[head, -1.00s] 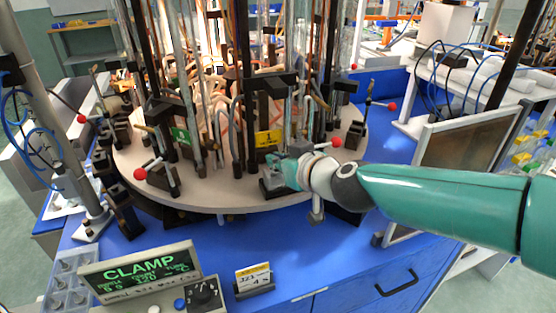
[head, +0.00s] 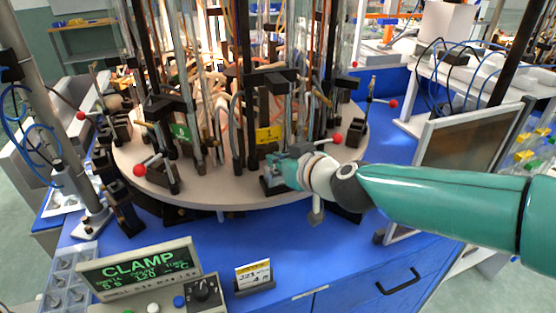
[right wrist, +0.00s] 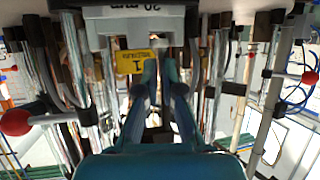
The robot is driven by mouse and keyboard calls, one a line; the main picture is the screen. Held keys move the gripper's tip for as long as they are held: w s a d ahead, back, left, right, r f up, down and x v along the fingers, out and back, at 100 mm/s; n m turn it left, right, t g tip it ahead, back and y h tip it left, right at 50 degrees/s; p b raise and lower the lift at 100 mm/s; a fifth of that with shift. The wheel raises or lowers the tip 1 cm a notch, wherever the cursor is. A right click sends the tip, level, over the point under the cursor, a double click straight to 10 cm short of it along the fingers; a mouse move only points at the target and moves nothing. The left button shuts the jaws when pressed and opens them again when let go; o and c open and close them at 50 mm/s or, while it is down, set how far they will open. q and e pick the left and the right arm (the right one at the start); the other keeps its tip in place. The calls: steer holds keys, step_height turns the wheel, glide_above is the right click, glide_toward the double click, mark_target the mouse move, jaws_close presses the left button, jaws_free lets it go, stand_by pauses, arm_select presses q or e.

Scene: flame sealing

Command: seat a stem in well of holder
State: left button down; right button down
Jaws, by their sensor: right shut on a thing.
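My right gripper (head: 280,170) reaches in from the right, low at the front edge of the round carousel (head: 222,197). It is at the station with the yellow label 1 (head: 267,136), close above a dark holder block (head: 272,187). In the right wrist view its two teal fingers (right wrist: 150,75) are close together, shut on what appears to be the thin stem. The fingers and the block hide most of the stem, so I cannot tell whether its lower end is in the well. My left gripper is out of view.
Upright glass tubes and dark posts crowd the carousel behind my gripper. Red-knobbed levers stand at left (head: 139,170) and right (head: 393,104). A display box reading CLAMP (head: 140,268) and a small card stand (head: 253,277) sit on the blue bench front, which has free room.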

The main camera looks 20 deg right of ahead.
steer(key=shift+f, duration=0.35)
steer(key=c, duration=1.6)
jaws_free()
steer(key=shift+s+r, duration=0.1)
steer(key=shift+p+v, duration=0.7)
steer(key=shift+v, duration=1.4)
steer(key=o, duration=0.6)
steer(key=shift+c, duration=0.2)
